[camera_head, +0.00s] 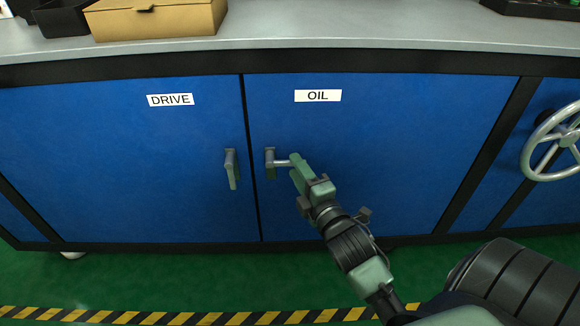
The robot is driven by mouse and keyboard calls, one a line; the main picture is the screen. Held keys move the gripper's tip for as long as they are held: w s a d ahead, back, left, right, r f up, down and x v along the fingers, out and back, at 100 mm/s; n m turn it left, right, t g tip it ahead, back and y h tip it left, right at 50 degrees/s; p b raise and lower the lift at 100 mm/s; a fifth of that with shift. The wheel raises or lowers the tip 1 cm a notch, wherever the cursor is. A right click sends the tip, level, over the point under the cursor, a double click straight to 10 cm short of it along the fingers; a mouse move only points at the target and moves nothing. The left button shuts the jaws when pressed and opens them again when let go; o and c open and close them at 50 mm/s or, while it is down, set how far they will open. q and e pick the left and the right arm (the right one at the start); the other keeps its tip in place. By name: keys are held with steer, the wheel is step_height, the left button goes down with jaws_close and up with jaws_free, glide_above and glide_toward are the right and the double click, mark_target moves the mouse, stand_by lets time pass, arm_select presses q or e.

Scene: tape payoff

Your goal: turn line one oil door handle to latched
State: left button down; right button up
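The blue oil door (400,140) carries a white label (318,96) that reads OIL. Its grey handle (272,161) sits at the door's left edge and sticks out sideways to the right, about level. My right gripper (296,164) is at the free end of this handle, with its fingers over the handle's tip. Its green finger body hides the tip, so I cannot tell whether the fingers are closed on it. My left gripper is not in view.
The drive door (110,160) is to the left, and its handle (232,169) hangs down. A handwheel (555,143) is at the right. A cardboard box (157,20) and a black bin (62,18) stand on the grey worktop (330,25). Striped tape (150,318) crosses the green floor.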

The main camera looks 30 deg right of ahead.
steer(key=shift+w+d, duration=0.2)
steer(key=shift+w, duration=1.25)
jaws_close()
stand_by(0.3)
